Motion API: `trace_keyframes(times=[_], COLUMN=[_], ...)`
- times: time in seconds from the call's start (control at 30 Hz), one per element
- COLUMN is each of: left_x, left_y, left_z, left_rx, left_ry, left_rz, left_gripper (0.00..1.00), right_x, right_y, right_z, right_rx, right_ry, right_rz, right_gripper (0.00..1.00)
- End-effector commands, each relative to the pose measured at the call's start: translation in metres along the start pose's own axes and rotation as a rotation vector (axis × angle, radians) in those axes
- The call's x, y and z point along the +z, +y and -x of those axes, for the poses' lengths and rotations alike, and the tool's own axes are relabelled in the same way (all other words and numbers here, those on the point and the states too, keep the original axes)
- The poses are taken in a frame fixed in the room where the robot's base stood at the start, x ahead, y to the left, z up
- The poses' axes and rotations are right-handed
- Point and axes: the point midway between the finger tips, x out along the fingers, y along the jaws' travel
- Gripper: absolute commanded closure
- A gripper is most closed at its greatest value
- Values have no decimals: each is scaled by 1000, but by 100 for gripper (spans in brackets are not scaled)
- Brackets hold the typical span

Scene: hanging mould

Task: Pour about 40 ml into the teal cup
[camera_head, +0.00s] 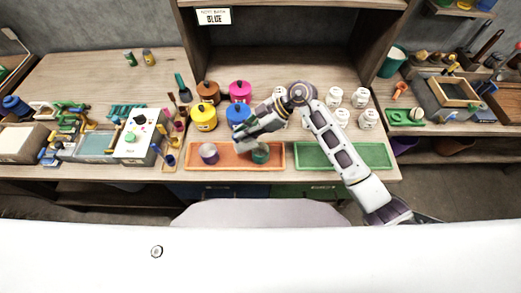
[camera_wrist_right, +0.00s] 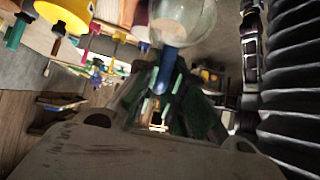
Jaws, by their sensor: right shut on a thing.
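The teal cup (camera_head: 260,155) stands on the orange tray (camera_head: 225,163), at its right part. A purple-grey cup (camera_head: 209,153) stands on the same tray to the left. My right gripper (camera_head: 243,138) is over the tray, just above and left of the teal cup; I cannot tell whether they touch. In the right wrist view its dark fingers (camera_wrist_right: 165,105) are shut on a blue handle (camera_wrist_right: 168,68), which leads to a clear rounded vessel (camera_wrist_right: 182,22). Its contents are not clear. The held thing is mostly hidden in the head view. My left gripper is not in view.
Yellow (camera_head: 203,117), brown (camera_head: 208,91), pink (camera_head: 240,91) and blue (camera_head: 238,114) lidded pots stand behind the tray. A green tray (camera_head: 370,155) lies to the right, partly behind my right arm. Several white jars (camera_head: 341,117) stand behind it. A white box (camera_head: 138,140) is at left.

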Motion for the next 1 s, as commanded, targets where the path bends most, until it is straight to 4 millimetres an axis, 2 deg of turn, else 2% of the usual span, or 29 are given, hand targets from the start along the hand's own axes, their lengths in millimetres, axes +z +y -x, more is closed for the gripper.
trace_keyframes(times=[1.0], left_x=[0], left_y=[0], left_z=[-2], left_rx=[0], left_ry=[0], left_rz=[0], left_gripper=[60], right_x=[7], right_y=[0], right_z=[-2], right_rx=[-2], right_ry=[106], right_rz=[-1], right_gripper=[100])
